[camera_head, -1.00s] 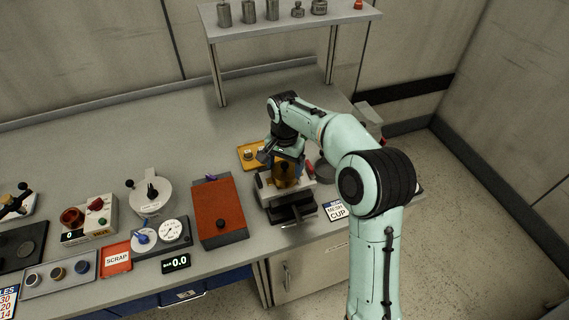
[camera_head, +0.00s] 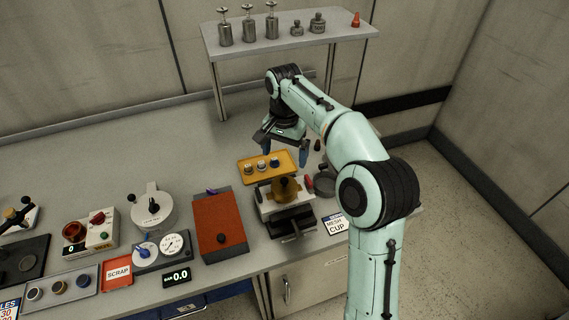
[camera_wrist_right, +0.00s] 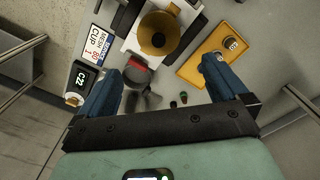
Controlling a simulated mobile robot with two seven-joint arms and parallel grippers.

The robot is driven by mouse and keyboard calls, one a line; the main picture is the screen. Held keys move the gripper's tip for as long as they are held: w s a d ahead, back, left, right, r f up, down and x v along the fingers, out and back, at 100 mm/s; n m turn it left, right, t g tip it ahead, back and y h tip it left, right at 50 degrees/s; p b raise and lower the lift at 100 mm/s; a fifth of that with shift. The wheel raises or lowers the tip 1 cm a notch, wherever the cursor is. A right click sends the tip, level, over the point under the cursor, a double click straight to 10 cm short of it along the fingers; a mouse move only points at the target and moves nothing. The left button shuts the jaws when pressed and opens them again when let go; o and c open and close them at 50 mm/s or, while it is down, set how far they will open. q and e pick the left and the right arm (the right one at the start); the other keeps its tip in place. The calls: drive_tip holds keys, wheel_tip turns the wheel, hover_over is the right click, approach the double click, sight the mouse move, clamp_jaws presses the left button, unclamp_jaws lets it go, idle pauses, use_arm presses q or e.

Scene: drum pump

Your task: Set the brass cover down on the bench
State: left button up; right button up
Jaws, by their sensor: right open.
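The brass cover (camera_head: 286,186), a round golden piece with a knob on top, sits on the pale and black fixture (camera_head: 268,203) near the bench's front edge. It also shows in the right wrist view (camera_wrist_right: 158,38), still seated in the fixture. My right gripper (camera_head: 285,152) is open and empty, raised above and behind the cover, apart from it. Its two blue fingers (camera_wrist_right: 168,72) are spread wide in the wrist view with nothing between them. My left gripper is not in view. The bench (camera_head: 120,170) is a grey top.
A red-topped box (camera_head: 218,222) stands left, and a mesh cup sign (camera_head: 336,224) stands right. A dark round dish (camera_head: 324,182) is nearby. The back left of the bench is clear.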

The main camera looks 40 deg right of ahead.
sight(284, 180)
drive_tip(key=shift+t+h, duration=0.3)
drive_tip(key=shift+h, duration=0.4)
drive_tip(key=f, duration=0.2)
drive_tip(key=a+f+b, duration=0.1)
drive_tip(key=f, duration=0.1)
drive_tip(key=f+b, duration=0.1)
drive_tip(key=f, duration=0.2)
drive_tip(key=shift+s+a, duration=0.2)
drive_tip(key=shift+s, duration=0.1)
drive_tip(key=shift+f, duration=0.6)
drive_tip(key=f, duration=0.2)
drive_tip(key=d+f, duration=0.1)
drive_tip(key=f, duration=0.2)
drive_tip(key=shift+w+f, duration=0.1)
drive_tip(key=c, duration=1.1)
use_arm(q)
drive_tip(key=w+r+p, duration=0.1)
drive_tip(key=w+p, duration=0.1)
drive_tip(key=p, duration=0.1)
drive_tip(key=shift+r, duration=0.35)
use_arm(e)
wheel_tip(284, 180, up, 20)
